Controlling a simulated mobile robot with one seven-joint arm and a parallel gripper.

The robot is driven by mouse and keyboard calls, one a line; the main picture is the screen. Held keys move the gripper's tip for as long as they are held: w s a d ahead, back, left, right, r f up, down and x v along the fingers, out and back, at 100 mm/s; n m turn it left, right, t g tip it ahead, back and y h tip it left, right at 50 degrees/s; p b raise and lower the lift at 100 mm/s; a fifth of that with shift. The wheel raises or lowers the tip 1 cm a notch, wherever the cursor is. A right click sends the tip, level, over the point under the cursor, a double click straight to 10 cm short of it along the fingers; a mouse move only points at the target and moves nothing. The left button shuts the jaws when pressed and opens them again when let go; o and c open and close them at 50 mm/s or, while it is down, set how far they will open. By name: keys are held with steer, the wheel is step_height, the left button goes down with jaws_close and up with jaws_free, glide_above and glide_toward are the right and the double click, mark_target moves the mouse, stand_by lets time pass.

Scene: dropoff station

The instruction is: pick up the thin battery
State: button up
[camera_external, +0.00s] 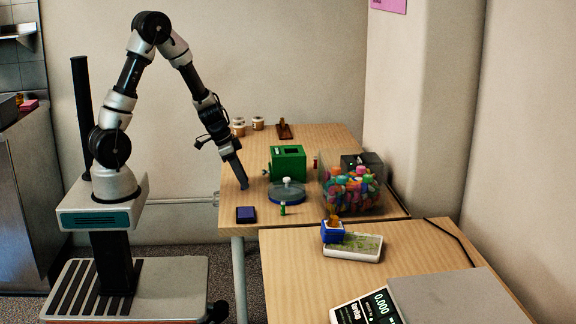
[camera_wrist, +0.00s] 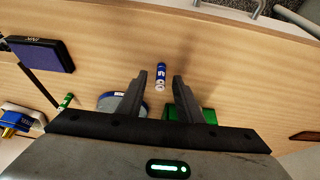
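A small blue cylinder with a white end, which looks like a thin battery (camera_wrist: 160,78), is on the wooden table. In the wrist view it lies in line with the gap between my fingers. My gripper (camera_wrist: 160,84) is open, one finger to each side of that gap, and nothing is clasped. In the external view my gripper (camera_external: 243,186) points down over the table's left part, and the blue cylinder cannot be made out there. A small green cylinder, perhaps another battery (camera_external: 282,209), stands near the front edge; it also shows in the wrist view (camera_wrist: 66,101).
A round blue-rimmed dish (camera_external: 287,195) and a green box (camera_external: 288,162) stand right of my gripper. A dark blue pad (camera_external: 246,214) lies at the front edge. A clear bin of colourful pieces (camera_external: 350,190) is farther right. Bare wood surrounds the blue cylinder.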

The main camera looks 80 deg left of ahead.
steer(key=shift+c, duration=0.2)
jaws_close()
steer(key=shift+r, duration=0.1)
